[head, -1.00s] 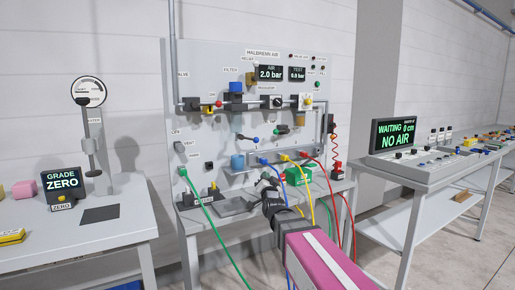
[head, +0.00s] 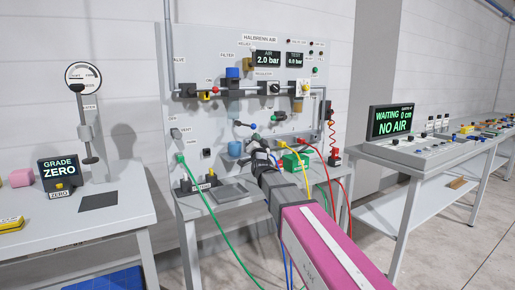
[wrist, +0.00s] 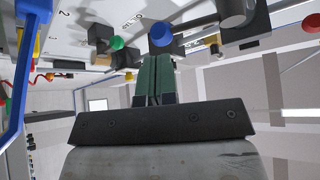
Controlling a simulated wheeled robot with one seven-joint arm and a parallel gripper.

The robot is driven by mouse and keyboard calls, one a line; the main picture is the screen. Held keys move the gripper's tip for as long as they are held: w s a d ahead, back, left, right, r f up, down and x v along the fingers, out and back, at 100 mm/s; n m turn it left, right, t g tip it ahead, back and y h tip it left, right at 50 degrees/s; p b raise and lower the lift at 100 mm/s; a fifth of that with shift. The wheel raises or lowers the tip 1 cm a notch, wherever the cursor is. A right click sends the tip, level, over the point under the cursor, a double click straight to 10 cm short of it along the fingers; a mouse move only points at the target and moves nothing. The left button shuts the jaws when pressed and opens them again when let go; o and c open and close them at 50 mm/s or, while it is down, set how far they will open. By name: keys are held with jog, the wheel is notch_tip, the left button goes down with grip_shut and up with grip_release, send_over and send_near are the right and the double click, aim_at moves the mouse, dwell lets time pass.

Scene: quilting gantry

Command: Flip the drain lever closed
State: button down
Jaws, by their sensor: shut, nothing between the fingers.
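My gripper (head: 257,143) is shut and empty, raised in front of the lower middle of the upright panel (head: 210,125). Its two green fingers (wrist: 154,76) are pressed together in the wrist view. A small lever with a blue ball end (head: 253,127) sticks out from the panel just above my gripper. In the wrist view the blue ball (wrist: 160,34) lies just past the fingertips; I cannot tell if they touch. A green ball end (wrist: 117,43) is beside it. The small labels are not legible enough to show which lever is the drain lever.
A blue cup-like part (head: 235,149) is left of my gripper, and a green box (head: 294,162) is right of it. Green (head: 218,227), yellow and red (head: 349,195) hoses hang in front of the bench. A console (head: 395,122) at right reads "NO AIR".

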aim_at(247, 125)
jog(key=x, duration=0.3)
jog(key=shift+w+a+r, duration=0.1)
jog(key=shift+w+r, duration=0.1)
jog(key=shift+w, duration=0.15)
jog(key=shift+w+d+r, duration=0.15)
jog(key=shift+d+r, duration=0.05)
jog(key=shift+r, duration=0.35)
jog(key=shift+w+d+r, duration=0.1)
jog(key=shift+d+r, duration=0.1)
jog(key=shift+r, duration=0.35)
